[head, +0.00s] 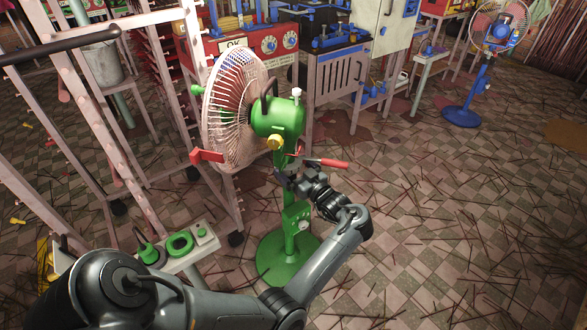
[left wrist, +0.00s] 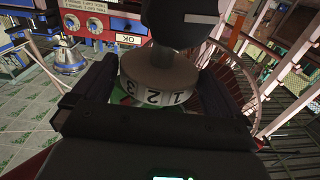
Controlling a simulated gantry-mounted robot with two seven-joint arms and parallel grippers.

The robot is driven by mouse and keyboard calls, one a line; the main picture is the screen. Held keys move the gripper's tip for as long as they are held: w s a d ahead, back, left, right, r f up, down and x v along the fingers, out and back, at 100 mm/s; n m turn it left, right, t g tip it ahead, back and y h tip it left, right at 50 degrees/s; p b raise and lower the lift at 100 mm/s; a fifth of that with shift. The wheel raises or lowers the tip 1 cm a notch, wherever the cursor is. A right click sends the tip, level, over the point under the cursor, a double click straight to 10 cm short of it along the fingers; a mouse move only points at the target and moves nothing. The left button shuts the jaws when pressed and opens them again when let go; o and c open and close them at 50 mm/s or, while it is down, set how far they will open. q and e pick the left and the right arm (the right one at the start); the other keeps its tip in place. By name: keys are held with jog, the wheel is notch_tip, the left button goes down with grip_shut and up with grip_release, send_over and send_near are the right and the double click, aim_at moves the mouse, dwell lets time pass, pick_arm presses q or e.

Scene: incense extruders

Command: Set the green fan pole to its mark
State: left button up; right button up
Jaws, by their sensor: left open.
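The green fan stands upright on a round green base (head: 290,258), with a green pole (head: 290,222) rising to a green motor housing (head: 278,117) and a pale wire cage (head: 235,108). A red-handled lever (head: 328,163) sticks out to the right near the pole's top. My left gripper (head: 288,180) is at the upper pole, just below the housing. In the left wrist view, its two dark fingers (left wrist: 158,100) are open, one on each side of a grey collar with a white band numbered 1, 2, 3 (left wrist: 155,96). Whether the fingers touch it is unclear. My right gripper is not in view.
A pale wheeled rack (head: 120,150) stands close on the left. A small bench (head: 190,250) with green parts is beside the fan. Machines (head: 270,45) stand behind it, and a blue fan (head: 485,65) is far right. The floor at right is open, strewn with sticks.

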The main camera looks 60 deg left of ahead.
pick_arm(q)
jog(key=w+d+p, duration=0.1)
jog(key=d+p, duration=0.2)
jog(key=d, duration=0.7)
jog(key=shift+w+d, duration=0.2)
jog(key=shift+w, duration=0.2)
